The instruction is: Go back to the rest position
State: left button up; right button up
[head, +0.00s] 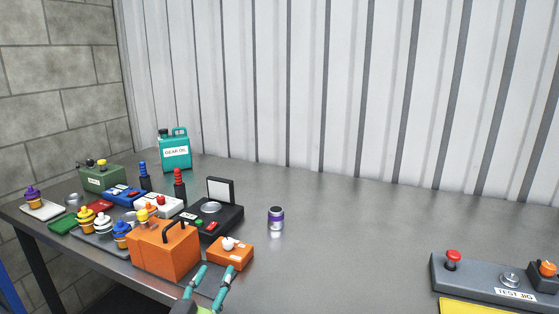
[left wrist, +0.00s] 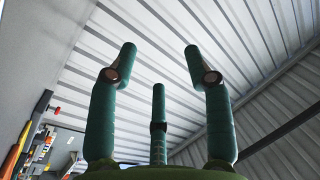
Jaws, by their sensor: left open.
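My left gripper (head: 215,270) shows at the bottom of the head view, left of centre, in front of the orange toolbox and the small orange box. Its teal fingers are spread apart with nothing between them. In the left wrist view the gripper (left wrist: 160,52) shows its fingers apart and empty, against the ribbed metal wall and roof. My right gripper is in neither view.
The orange toolbox (head: 165,252) and small orange box (head: 231,255) stand close to the left gripper. A purple-banded can (head: 276,219) stands mid-table. A test jig (head: 490,283) is at the right. The grey table (head: 350,240) is clear between.

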pick_arm(q)
jog(key=s+a+f+n+g+y, duration=0.1)
jog(key=s+a+f+g, duration=0.15)
jog(key=f, duration=0.35)
jog(key=s+a+f+n+g+y, duration=0.2)
jog(key=s+f, duration=0.1)
jog(key=f, duration=0.3)
jog(key=s+a+f+g, duration=0.1)
jog(key=s+f+g, duration=0.5)
jog(key=s, duration=0.5)
jog(key=s+a+f+g, duration=0.2)
jog(key=s+f+g, duration=0.3)
jog(key=s+f, duration=0.45)
notch_tip(320, 180, down, 20)
jog(key=s, duration=0.3)
jog(key=s+a+f+g, duration=0.2)
jog(key=s+f, duration=1.3)
jog(key=s, duration=0.1)
jog(key=shift+a+f+p, duration=0.25)
jog(key=shift+a+p, duration=0.05)
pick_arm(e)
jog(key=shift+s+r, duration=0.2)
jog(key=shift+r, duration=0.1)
